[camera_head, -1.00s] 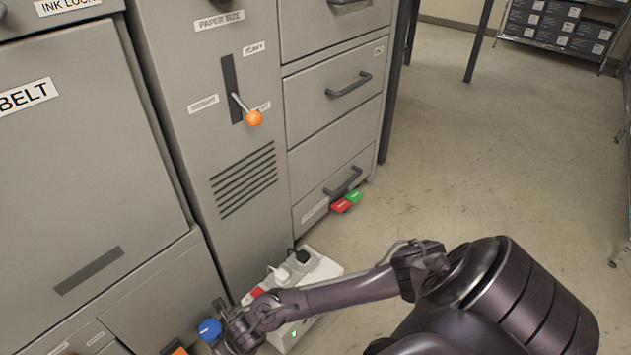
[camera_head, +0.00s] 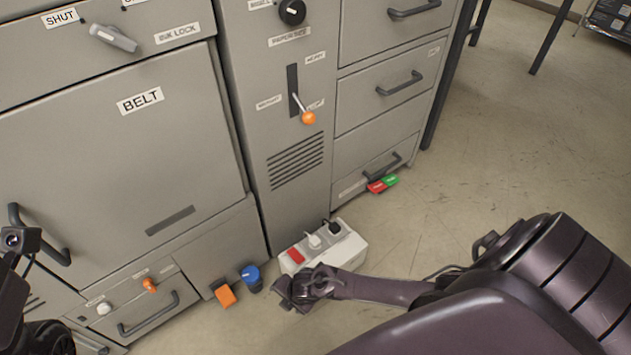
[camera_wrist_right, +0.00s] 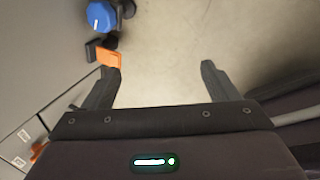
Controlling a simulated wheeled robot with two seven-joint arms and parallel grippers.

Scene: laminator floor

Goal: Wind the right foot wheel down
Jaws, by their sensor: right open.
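The blue foot wheel (camera_head: 251,277) stands low at the floor by the machine's base, just right of an orange tab (camera_head: 225,296). The wheel also shows at the top left of the right wrist view (camera_wrist_right: 101,15), with the orange tab (camera_wrist_right: 109,58) below it. My right gripper (camera_head: 290,293) is low, to the right of the wheel and apart from it. In the wrist view its fingers (camera_wrist_right: 160,68) are spread with only floor between them, and the left finger appears close to the orange tab. Dark parts of my left arm show at the left edge; its fingertips cannot be made out.
A white power strip (camera_head: 335,247) with plugs and a red switch lies on the floor behind my right gripper. Red (camera_head: 377,187) and green (camera_head: 391,180) tabs are by the bottom drawer. A low drawer handle (camera_head: 148,314) juts out at left.

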